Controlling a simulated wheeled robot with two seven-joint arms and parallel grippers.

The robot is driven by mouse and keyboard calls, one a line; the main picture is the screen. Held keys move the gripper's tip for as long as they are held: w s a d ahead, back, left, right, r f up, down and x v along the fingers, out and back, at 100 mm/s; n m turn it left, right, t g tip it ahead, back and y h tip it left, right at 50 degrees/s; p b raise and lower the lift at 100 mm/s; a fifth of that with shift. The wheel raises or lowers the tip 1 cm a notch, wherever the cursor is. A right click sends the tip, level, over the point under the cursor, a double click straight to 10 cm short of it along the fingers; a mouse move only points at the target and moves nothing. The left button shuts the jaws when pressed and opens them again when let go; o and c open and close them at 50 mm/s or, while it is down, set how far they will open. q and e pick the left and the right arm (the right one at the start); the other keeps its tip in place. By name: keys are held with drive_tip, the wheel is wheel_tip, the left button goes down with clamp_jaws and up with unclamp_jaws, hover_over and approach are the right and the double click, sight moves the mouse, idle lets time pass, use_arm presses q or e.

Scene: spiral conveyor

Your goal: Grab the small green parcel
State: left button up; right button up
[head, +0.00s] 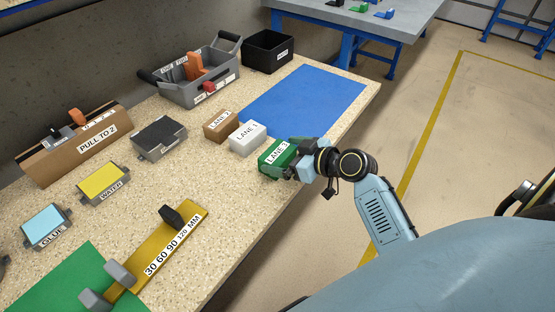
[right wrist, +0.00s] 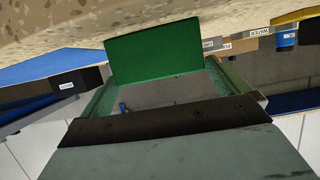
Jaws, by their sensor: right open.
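The small green parcel (head: 272,158) lies on the speckled bench near its right edge, with a white "LANE 3" label on top. My right gripper (head: 291,165) is at its right side, coming in from the right. In the right wrist view, a plain green face of the parcel (right wrist: 153,50) stands in front of the gripper (right wrist: 160,84). The two fingers are wide apart there, roughly at the parcel's two sides. I cannot tell whether they touch it. My left gripper is not in view.
A white "LANE 1" parcel (head: 247,137) and a brown "LANE 2" parcel (head: 220,125) lie just left of the green one. A blue mat (head: 305,100) is clear behind them. A grey tote (head: 195,90) and a black bin (head: 267,52) stand at the back.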

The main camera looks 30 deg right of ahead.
drive_tip(key=shift+x, duration=0.8)
drive_tip(key=c, duration=0.8)
drive_tip(key=shift+c, duration=0.4)
drive_tip(key=shift+r, duration=0.1)
